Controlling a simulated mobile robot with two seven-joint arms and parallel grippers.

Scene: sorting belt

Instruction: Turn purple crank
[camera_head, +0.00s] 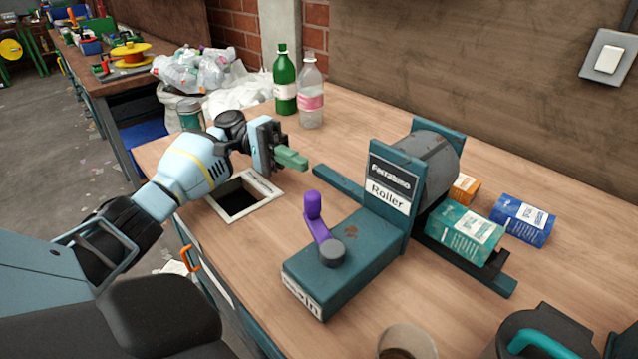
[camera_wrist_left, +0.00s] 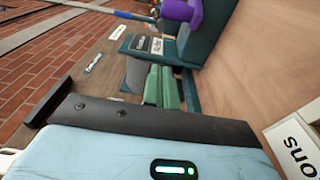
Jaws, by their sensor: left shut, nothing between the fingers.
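The purple crank (camera_head: 315,216) sits on the dark teal roller machine (camera_head: 350,250), its upright purple handle joined by a short arm to a grey hub. It shows at the top of the left wrist view (camera_wrist_left: 183,10). My left gripper (camera_head: 293,159) has green fingers, shut and empty, above the table beyond the crank and up-left of it. The fingers also show in the left wrist view (camera_wrist_left: 162,87), apart from the crank. The grey roller drum (camera_head: 425,162) stands behind the labelled plate. My right gripper is not in view.
A square hole with a white frame (camera_head: 235,212) lies below my left gripper. Green (camera_head: 285,82) and clear (camera_head: 311,95) bottles stand behind it. Teal (camera_head: 460,234), blue (camera_head: 523,220) and orange (camera_head: 463,189) boxes lie right of the roller. A dark mug stands front right.

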